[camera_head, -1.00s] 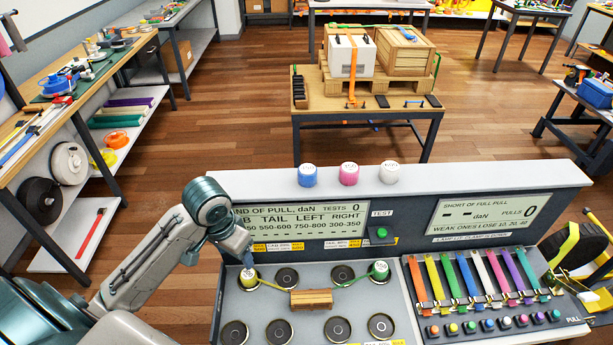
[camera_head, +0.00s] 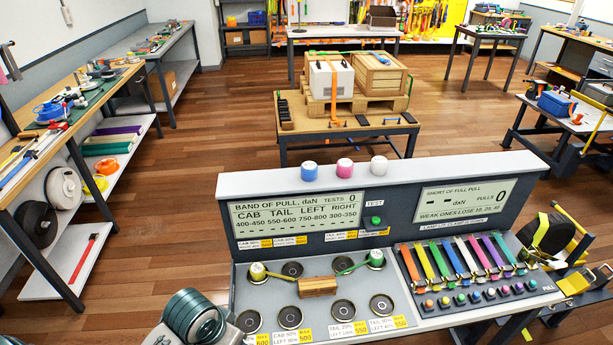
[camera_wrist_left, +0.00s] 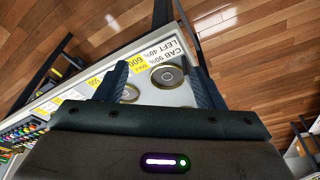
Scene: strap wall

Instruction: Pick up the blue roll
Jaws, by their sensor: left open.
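A blue reel (camera_head: 48,112) also lies on the left workbench; I cannot tell for sure which is the blue roll. My left gripper (camera_wrist_left: 158,78) is open and empty in the left wrist view, over the console's front left edge by a round pad (camera_wrist_left: 167,77). In the head view only my left arm shows, at the bottom; its fingers are hidden. My right gripper is out of view.
The console (camera_head: 262,320) has round pads, a wooden block (camera_head: 318,287) and a green strap between two yellow- and green-sided cylinders. Coloured straps (camera_head: 465,257) fill its right half. A low table (camera_head: 345,127) with boxes stands behind. Wooden floor is clear to the left.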

